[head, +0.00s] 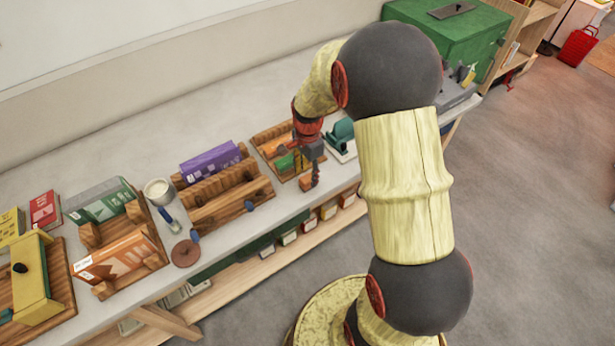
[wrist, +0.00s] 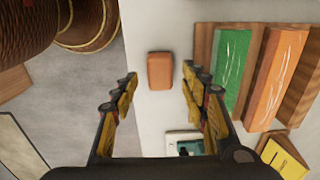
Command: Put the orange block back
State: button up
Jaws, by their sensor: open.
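A small orange block (wrist: 160,71) lies on the light tabletop near its edge in the wrist view, between and beyond my fingertips. It also shows in the head view (head: 307,184) at the table's front edge, just below my gripper (head: 312,165). My gripper (wrist: 159,84) is open and empty, with a finger to each side of the block in the wrist view. A wooden rack (wrist: 203,45) to the right holds a long green piece (wrist: 233,70) and a long orange piece (wrist: 278,75). My gripper partly hides this rack in the head view.
A yellow piece (wrist: 287,161) is at the lower right of the wrist view. A teal device (head: 341,135) stands right of the rack. A wooden holder with a purple box (head: 211,160) stands left. The table's edge (wrist: 133,40) is close left of the block.

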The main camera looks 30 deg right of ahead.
notch_tip(320, 180, up, 8)
jog(key=p, duration=0.2)
notch_tip(320, 180, up, 7)
jog(key=n+t, duration=0.1)
jog(key=n, duration=0.2)
send_over(308, 178)
jog(key=s+a, duration=0.2)
jog(key=a, duration=0.1)
jog(key=s+a+r+n+t, duration=0.2)
jog(key=s+a+r+n, duration=0.3)
jog(key=s+r+n, duration=0.2)
jog(key=s+a+r+n+t, duration=0.2)
jog(key=s+a+r+n, duration=0.4)
jog(key=s, duration=0.5)
jog(key=shift+a+r+n, duration=0.15)
jog(key=shift+r+n, duration=0.4)
jog(key=shift+n, duration=0.25)
